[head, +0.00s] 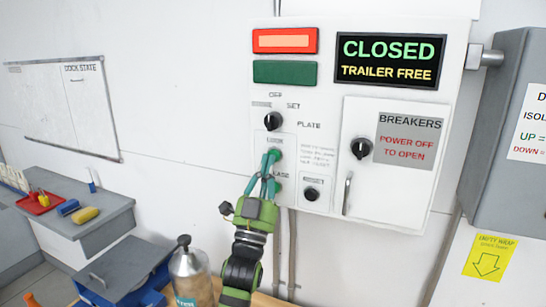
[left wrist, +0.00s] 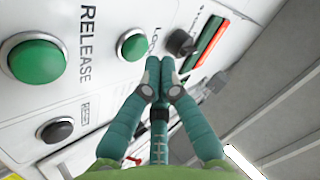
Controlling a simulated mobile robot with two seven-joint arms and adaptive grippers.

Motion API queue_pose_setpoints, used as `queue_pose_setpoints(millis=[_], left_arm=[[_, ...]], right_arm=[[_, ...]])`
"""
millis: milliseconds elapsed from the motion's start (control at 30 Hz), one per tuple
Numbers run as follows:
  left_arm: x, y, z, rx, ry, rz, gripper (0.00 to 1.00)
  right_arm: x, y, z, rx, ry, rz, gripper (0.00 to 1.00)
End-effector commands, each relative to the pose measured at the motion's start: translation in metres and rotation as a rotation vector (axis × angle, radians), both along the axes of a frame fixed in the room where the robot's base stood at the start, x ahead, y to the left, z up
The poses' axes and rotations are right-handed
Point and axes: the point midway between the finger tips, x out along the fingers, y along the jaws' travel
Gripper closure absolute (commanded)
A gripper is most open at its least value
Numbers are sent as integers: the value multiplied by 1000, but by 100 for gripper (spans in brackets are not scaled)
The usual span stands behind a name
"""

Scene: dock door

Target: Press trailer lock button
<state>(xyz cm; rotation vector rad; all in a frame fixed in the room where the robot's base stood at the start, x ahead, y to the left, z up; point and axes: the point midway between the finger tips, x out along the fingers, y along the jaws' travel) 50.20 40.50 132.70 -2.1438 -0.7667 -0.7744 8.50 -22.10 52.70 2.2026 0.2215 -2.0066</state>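The white control panel (head: 338,85) on the wall carries two round green buttons. In the left wrist view, the lock button (left wrist: 133,45) shows beside the fingertips, with the word LOCK partly hidden. The larger-looking release button (left wrist: 36,58) is further left, beside the word RELEASE. My left gripper (head: 269,160) has its teal fingers together with nothing between them, and its tips are at the lock button in the head view. In the left wrist view the fingertips (left wrist: 160,65) lie just right of and below that button. I cannot tell whether they touch the panel. My right gripper is not in view.
The display (head: 390,60) reads CLOSED, TRAILER FREE. A black selector knob (head: 273,121) is just above the lock button. The breaker door (head: 392,165) is shut, right of the gripper.

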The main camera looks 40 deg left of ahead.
Motion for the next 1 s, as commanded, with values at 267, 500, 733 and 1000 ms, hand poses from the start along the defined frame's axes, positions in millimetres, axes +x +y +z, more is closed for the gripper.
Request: queue_pose_setpoints(millis=[267, 500, 733, 1000], left_arm=[[0, 0, 0, 0, 0, 0, 100], [5, 2, 0, 0, 0, 0, 100], [8, 3, 0, 0, 0, 0, 100], [9, 3, 0, 0, 0, 0, 100]], right_arm=[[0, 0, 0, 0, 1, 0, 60], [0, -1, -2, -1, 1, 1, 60], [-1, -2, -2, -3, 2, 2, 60], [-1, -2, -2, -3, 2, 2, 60]])
